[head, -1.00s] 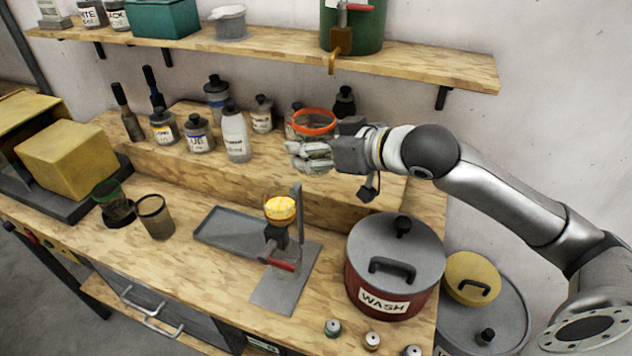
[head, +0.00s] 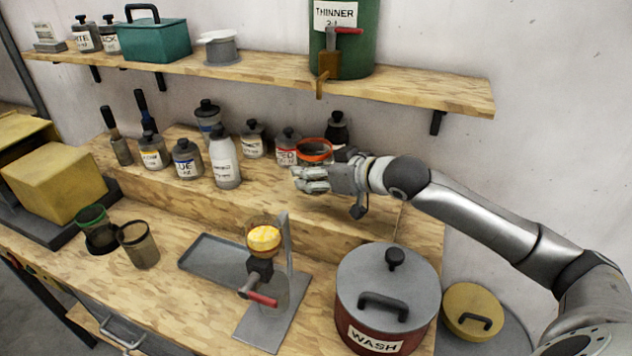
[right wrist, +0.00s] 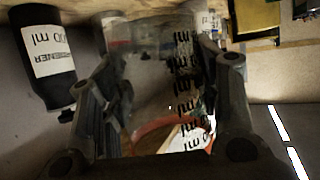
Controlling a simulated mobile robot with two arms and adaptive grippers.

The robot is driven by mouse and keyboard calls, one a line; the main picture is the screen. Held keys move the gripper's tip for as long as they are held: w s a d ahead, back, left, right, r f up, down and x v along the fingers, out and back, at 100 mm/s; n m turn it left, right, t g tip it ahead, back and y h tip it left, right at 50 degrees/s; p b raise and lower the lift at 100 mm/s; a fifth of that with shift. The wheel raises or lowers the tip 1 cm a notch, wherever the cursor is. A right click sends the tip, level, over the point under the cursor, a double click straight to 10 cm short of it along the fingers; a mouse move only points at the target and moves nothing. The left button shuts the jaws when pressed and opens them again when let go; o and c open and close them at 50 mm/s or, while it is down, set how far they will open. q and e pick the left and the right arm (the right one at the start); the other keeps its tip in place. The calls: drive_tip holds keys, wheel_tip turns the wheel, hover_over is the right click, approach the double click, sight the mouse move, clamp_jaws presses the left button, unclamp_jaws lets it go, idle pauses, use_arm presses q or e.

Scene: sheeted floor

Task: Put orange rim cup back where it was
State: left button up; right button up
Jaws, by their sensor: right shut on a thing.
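The orange rim cup (head: 314,146) is at the right end of the raised back step, among the jars. Its orange rim shows above my right gripper (head: 312,180), and the gripper hides much of its lower part. In the right wrist view the clear cup (right wrist: 165,90) with ml markings fills the space between the fingers of my right gripper, which is shut on it. The head view does not show clearly whether the cup's base touches the step. My left gripper is not in view.
A red-labelled jar (head: 286,147) stands close left of the cup, and a dark-capped jar (head: 338,130) behind it. A white bottle (head: 224,163) stands further left. The red WASH pot (head: 388,290) is below my arm. A green-rimmed cup (head: 97,228) and dark-rimmed cup (head: 139,245) stand front left.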

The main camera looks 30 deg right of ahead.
drive_tip(key=w+f, duration=0.1)
drive_tip(key=d+f, duration=0.1)
drive_tip(key=w+f, duration=0.1)
drive_tip(key=shift+w+d+f+p, duration=0.35)
drive_tip(key=shift+d+f, duration=0.05)
wheel_tip(320, 180, down, 2)
drive_tip(key=shift+f+p, duration=0.2)
drive_tip(key=shift+p, duration=0.45)
drive_tip(key=shift+f, duration=0.3)
drive_tip(key=shift+a+f, duration=0.1)
drive_tip(key=shift+f, duration=0.05)
drive_tip(key=o, duration=1)
drive_tip(key=shift+o, duration=0.2)
